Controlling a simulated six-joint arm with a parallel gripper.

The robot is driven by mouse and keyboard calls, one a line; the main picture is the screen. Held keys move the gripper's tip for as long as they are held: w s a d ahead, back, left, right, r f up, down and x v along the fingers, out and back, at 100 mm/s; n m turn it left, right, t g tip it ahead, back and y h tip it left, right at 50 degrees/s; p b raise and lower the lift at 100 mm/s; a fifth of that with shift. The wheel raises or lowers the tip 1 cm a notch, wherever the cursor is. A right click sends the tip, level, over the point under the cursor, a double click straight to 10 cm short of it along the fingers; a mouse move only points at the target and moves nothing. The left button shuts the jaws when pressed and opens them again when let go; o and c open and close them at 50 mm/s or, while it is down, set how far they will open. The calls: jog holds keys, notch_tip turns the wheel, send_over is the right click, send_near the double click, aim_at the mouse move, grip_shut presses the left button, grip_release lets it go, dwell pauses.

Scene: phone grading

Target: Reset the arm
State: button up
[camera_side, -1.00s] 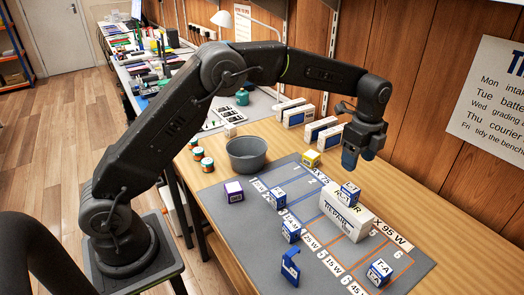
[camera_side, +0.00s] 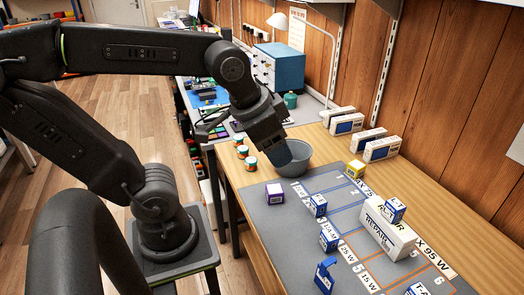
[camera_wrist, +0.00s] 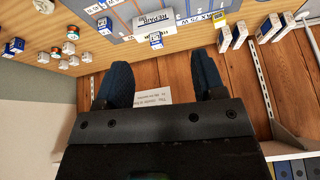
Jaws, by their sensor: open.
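My gripper (camera_side: 276,153) is at the end of my arm, pointing down in the side view. Its blue fingers overlap the left rim of the grey bowl (camera_side: 300,163) in the picture; I cannot tell whether they touch it. In the wrist view my gripper (camera_wrist: 162,80) has its two dark blue fingers spread apart with nothing between them. The side view does not show the gap between the fingers clearly.
A grey mat (camera_side: 268,222) bears a white REPAIR box (camera_side: 386,233) with a small blue-and-white box (camera_side: 395,211) on it. A purple box (camera_side: 274,194), a yellow box (camera_side: 356,169) and several jars stand nearby. White cartons (camera_side: 382,149) line the wall.

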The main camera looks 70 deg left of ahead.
jog(key=shift+s+a+f+n, duration=0.1)
jog(key=shift+s+f+n, duration=0.25)
jog(key=shift+s, duration=0.25)
jog(key=shift+s+f+n, duration=0.35)
jog(key=shift+s, duration=0.2)
